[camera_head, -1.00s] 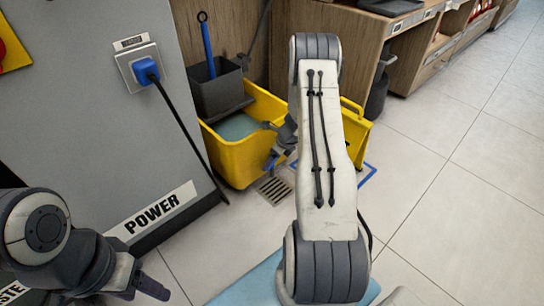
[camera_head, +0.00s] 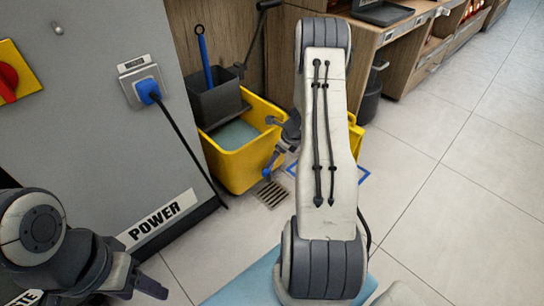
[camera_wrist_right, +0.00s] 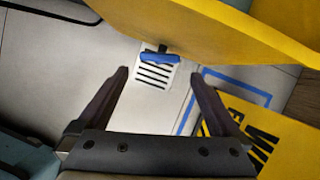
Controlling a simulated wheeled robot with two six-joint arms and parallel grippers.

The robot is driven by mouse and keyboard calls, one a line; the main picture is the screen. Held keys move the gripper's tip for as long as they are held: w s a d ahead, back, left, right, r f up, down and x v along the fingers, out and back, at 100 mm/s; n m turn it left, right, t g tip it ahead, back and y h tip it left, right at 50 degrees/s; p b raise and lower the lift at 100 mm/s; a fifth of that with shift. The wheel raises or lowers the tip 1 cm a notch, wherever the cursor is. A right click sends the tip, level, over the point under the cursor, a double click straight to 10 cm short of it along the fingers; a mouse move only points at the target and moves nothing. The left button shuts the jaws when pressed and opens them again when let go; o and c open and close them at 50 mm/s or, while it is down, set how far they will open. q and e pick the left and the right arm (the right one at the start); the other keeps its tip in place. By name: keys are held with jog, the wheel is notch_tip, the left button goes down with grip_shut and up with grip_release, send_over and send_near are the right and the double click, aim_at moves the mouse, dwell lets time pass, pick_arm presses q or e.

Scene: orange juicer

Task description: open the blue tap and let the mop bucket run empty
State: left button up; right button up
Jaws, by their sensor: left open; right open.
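The yellow mop bucket (camera_head: 232,165) stands on the floor beside the grey cabinet, with greyish water inside. The blue tap (camera_wrist_right: 160,58) sticks out below the bucket's yellow wall in the right wrist view, its handle lying across a dark stem. A floor drain (camera_head: 270,193) lies below it; its grate (camera_wrist_right: 153,77) shows behind the tap. My right gripper (camera_wrist_right: 158,78) is open, with the tap in line between its fingertips; I see no contact. My right forearm hides part of the bucket. My left gripper (camera_head: 158,284) is open and empty at lower left.
The grey cabinet (camera_head: 100,130) with a blue plug (camera_head: 149,91) and a hanging black cable fills the left. A dark wringer (camera_head: 215,98) sits on the bucket. A dark bin (camera_head: 370,98) stands near the wooden counter. The tiled floor at right is clear.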

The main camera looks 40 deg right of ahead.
pick_arm(q)
jog(key=shift+r+p, duration=0.45)
jog(key=shift+r, duration=0.35)
pick_arm(e)
jog(key=v, duration=0.2)
jog(key=shift+s+r, duration=0.15)
jog(key=shift+r, duration=0.15)
